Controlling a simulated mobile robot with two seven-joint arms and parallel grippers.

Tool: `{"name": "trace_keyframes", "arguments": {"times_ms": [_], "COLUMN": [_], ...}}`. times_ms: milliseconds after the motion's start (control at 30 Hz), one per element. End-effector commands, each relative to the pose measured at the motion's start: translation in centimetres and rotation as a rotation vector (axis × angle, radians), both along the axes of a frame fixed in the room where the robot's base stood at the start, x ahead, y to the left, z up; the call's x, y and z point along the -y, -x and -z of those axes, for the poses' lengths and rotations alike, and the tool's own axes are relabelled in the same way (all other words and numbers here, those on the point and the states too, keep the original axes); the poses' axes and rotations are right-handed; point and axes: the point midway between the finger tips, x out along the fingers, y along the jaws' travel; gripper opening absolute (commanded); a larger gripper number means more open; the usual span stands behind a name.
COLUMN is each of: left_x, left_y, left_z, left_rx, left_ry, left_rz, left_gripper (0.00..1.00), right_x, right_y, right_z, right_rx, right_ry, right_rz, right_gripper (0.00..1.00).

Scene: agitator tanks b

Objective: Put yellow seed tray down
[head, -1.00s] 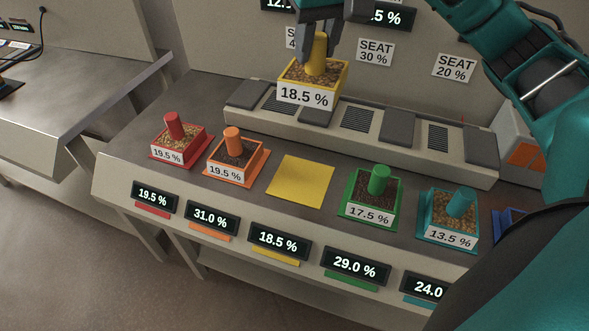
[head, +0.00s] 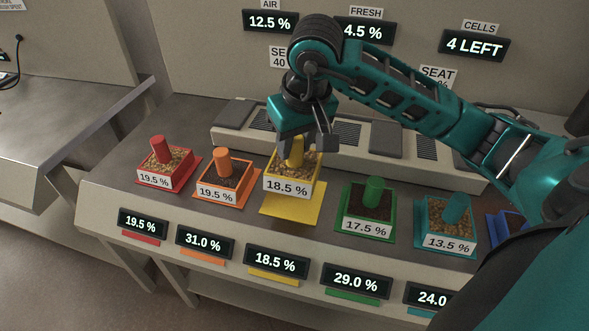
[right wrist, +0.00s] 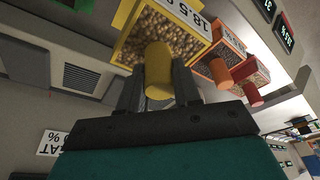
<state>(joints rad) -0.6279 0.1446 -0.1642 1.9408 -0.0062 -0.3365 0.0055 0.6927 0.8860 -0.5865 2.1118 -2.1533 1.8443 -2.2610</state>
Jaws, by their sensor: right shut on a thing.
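The yellow seed tray (head: 288,187), labelled 18.5 %, holds brown seeds and has an upright yellow peg. My right gripper (head: 303,147) is shut on its peg. The tray hangs over the back part of the yellow mat (head: 293,205), whose front part is bare; a gap seems to lie below it, but its height is hard to tell. In the right wrist view the tray (right wrist: 196,50) shows with its yellow peg (right wrist: 158,72) between the fingers. My left gripper is not in view.
The orange tray (head: 222,192) and red tray (head: 160,178) stand to the left on mats. The green tray (head: 367,225) and teal tray (head: 449,242) stand to the right. A raised vented ledge (head: 235,140) runs behind. Displays line the bench front.

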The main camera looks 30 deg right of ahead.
Motion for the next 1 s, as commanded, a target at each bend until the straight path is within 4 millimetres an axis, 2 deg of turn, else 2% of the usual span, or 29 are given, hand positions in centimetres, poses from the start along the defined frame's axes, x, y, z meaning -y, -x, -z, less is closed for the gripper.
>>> {"name": "trace_keyframes", "arguments": {"times_ms": [33, 100, 267, 500, 933, 967, 1000], "left_x": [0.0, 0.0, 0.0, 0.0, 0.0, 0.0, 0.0], "left_y": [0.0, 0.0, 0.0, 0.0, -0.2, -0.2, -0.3], "left_z": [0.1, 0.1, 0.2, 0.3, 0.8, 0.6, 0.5], "left_rx": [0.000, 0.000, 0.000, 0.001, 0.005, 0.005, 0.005], "left_ry": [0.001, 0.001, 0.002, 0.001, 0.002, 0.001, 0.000], "left_rz": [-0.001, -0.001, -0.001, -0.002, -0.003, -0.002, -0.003], "left_gripper": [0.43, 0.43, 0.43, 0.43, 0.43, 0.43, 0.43], "right_x": [0.0, 0.0, 0.0, 0.0, 0.0, 0.0, 0.0], "right_y": [0.1, 0.0, 0.0, 0.0, -0.1, 0.0, 0.0], "right_z": [1.1, 1.9, 3.1, 6.2, 6.8, 6.6, 6.6], "right_rx": [-0.003, -0.001, 0.000, 0.000, 0.003, 0.002, 0.002], "right_ry": [0.000, -0.001, -0.001, 0.000, 0.001, 0.000, 0.000], "right_rz": [0.000, 0.000, 0.000, 0.001, -0.001, -0.001, -0.001], "right_gripper": [0.00, 0.00, 0.00, 0.00, 0.00, 0.35, 0.39]}}
